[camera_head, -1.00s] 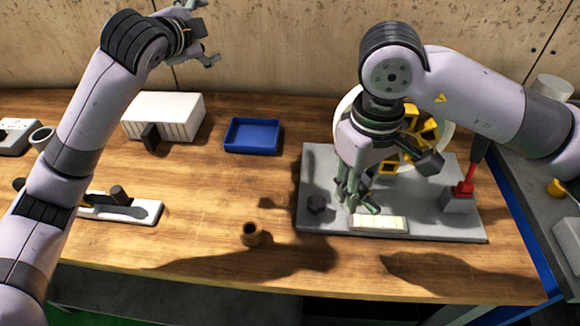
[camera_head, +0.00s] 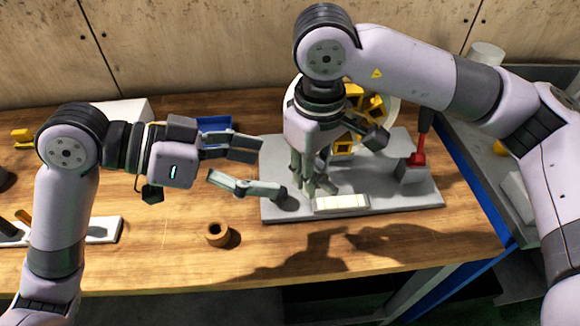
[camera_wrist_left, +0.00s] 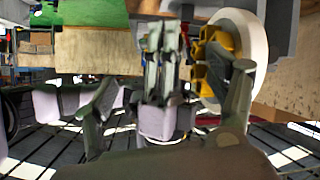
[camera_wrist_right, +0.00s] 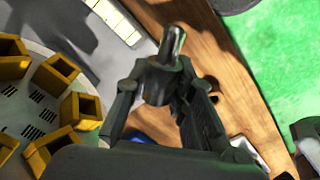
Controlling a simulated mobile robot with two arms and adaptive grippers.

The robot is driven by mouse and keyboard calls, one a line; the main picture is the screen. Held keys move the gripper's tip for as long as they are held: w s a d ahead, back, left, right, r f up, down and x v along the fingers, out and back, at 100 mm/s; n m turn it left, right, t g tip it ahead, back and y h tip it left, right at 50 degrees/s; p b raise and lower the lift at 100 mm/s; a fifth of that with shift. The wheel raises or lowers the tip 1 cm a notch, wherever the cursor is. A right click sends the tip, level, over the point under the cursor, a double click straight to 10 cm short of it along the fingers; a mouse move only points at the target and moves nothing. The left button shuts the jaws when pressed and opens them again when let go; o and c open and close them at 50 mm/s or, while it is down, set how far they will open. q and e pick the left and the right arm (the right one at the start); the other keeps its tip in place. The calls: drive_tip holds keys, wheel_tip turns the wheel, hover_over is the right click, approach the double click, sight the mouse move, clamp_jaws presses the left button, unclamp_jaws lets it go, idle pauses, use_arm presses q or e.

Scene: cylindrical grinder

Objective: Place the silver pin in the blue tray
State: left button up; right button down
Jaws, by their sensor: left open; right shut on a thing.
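The blue tray (camera_head: 217,124) is on the table behind my left gripper, which hides part of it. My left gripper (camera_head: 268,170) is open and empty, its fingers pointing right toward my right gripper (camera_head: 315,190). My right gripper points down over the grey plate (camera_head: 405,195) and is shut on the silver pin (camera_wrist_right: 174,42). In the right wrist view the pin's shiny end sticks out past the fingers, with a dark part between them. The pin is hard to make out in the head view. In the left wrist view my right gripper shows between my open left fingers.
A white wheel with yellow holders (camera_head: 372,104) stands behind my right gripper. A red-handled part (camera_head: 418,158) is on the plate's right. A brown ring (camera_head: 217,234) lies on the front table. A white box (camera_head: 125,108) is back left. The front centre wood is mostly clear.

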sight(316, 174)
use_arm(q)
drive_tip(key=x, duration=1)
drive_tip(key=shift+w+d, duration=0.1)
drive_tip(key=shift+d, duration=0.1)
drive_tip(key=shift+c, duration=0.2)
drive_tip(key=c, duration=1)
drive_tip(key=shift+c, duration=0.6)
use_arm(e)
drive_tip(key=c, duration=1.3)
unclamp_jaws()
